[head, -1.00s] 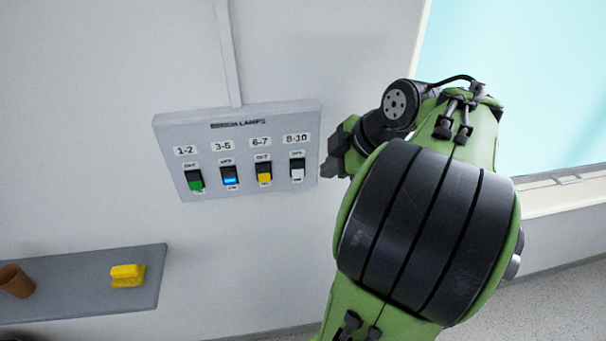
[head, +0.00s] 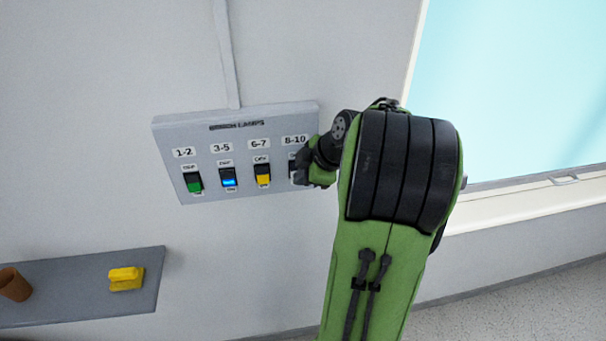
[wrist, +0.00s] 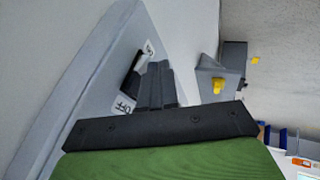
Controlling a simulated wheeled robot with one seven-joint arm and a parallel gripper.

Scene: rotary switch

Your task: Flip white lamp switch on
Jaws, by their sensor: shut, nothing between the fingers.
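The grey switch panel (head: 168,150) on the wall carries a row of rocker switches under the labels 1-2, 3-5, 6-7 and 8-10. The white lamp switch under 8-10 (head: 292,178) is mostly hidden behind my gripper (head: 305,173) in the head view. In the wrist view the gripper fingers (wrist: 160,84) are shut and empty, right beside the dark part of a switch (wrist: 132,80) between the OFF label and another label. I cannot tell whether they touch it.
The other switches are green (head: 194,184), blue and lit (head: 229,179), and yellow (head: 263,176). A window (head: 530,90) is at the right.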

